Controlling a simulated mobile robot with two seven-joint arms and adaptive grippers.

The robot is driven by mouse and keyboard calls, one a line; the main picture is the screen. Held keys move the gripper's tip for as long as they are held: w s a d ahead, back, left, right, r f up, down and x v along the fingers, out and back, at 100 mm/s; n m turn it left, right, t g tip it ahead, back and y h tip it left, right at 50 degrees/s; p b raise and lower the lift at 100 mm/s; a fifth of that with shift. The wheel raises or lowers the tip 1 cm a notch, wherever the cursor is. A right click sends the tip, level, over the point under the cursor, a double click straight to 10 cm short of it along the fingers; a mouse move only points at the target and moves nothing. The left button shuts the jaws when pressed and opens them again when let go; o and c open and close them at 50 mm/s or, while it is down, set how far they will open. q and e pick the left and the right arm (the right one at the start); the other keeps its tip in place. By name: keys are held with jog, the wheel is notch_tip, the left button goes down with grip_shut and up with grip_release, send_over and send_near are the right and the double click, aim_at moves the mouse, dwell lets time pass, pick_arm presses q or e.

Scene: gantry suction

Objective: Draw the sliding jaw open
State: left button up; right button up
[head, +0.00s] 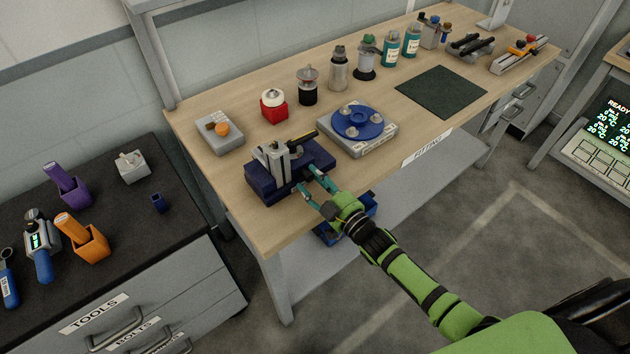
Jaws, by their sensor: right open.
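A vise with a dark blue body (263,191) sits near the left front corner of the wooden bench. Grey metal jaw parts (272,166) stand upright on it. I cannot tell for sure which one slides, or how wide the gap between them is. A dark bar (301,142) lies behind the jaws. My right gripper (305,185), with teal fingers, is open at the front right side of the vise. Its fingertips are close to the blue body; whether they touch it cannot be told. Nothing shows between the fingers. My left gripper is out of view.
A grey fixture with a blue disc (358,122) stands just right of the vise. A grey box with an orange knob (219,133) and a red block with a white top (273,105) stand behind. Several bottles line the back. A dark mat (441,91) lies bare to the right.

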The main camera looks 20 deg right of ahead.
grip_shut()
jog(key=shift+w+d+r+b, duration=0.1)
jog(key=shift+w+d+b, duration=0.25)
jog(key=shift+d, duration=0.7)
jog(key=shift+w+d+r+b, duration=0.15)
jog(key=shift+w+d, duration=0.3)
jog(key=shift+d, duration=0.6)
grip_release()
jog(key=shift+a, duration=0.1)
jog(key=shift+f, duration=0.1)
jog(key=shift+s+f, duration=0.2)
jog(key=shift+s, duration=0.25)
jog(key=v, duration=1.1)
jog(key=shift+r, duration=0.2)
jog(key=shift+s, duration=0.1)
